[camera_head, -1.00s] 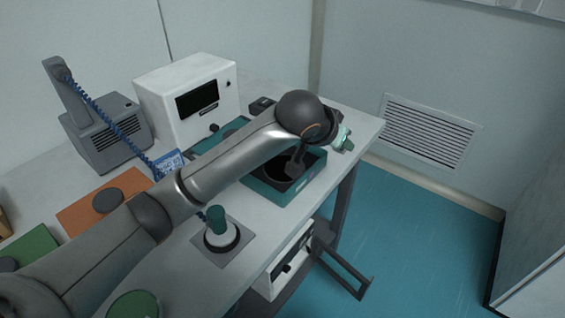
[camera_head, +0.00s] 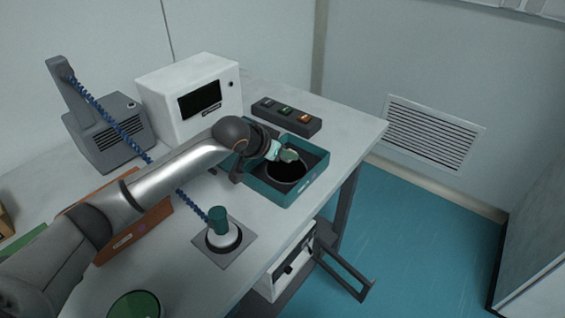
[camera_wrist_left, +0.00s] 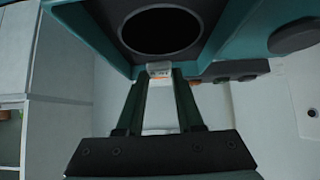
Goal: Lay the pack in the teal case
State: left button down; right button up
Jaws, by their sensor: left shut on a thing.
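The teal case (camera_head: 283,196) stands open near the right end of the table, with a dark round recess inside. Its dark recess also shows in the left wrist view (camera_wrist_left: 161,30). My left gripper (camera_head: 289,156) is over the back part of the case. It is shut on a small pale piece with an orange mark, which I take to be the pack (camera_wrist_left: 160,69), between the fingertips in the left wrist view. Most of the pack is hidden, and I cannot tell whether it touches the case. My right gripper is not in view.
A black box with coloured buttons (camera_head: 287,116) lies behind the case. A white instrument (camera_head: 189,93) and a grey device with a coiled blue cord (camera_head: 105,132) stand at the back. A teal-topped knob (camera_head: 218,222) stands in front. An orange case (camera_head: 135,236) is partly behind my arm.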

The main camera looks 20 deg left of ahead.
pick_arm(q)
jog(key=shift+a+f, duration=0.15)
jog(key=shift+f, duration=0.75)
jog(key=shift+a+f, duration=0.15)
jog(key=shift+f, duration=0.75)
jog(key=c, duration=0.5)
grip_release()
jog(key=shift+f, duration=0.1)
jog(key=shift+c, duration=0.2)
jog(key=shift+s+a+r, duration=0.1)
jog(key=shift+s+r, duration=0.2)
jog(key=shift+r, duration=0.15)
jog(key=v, duration=1.1)
jog(key=shift+p, duration=0.45)
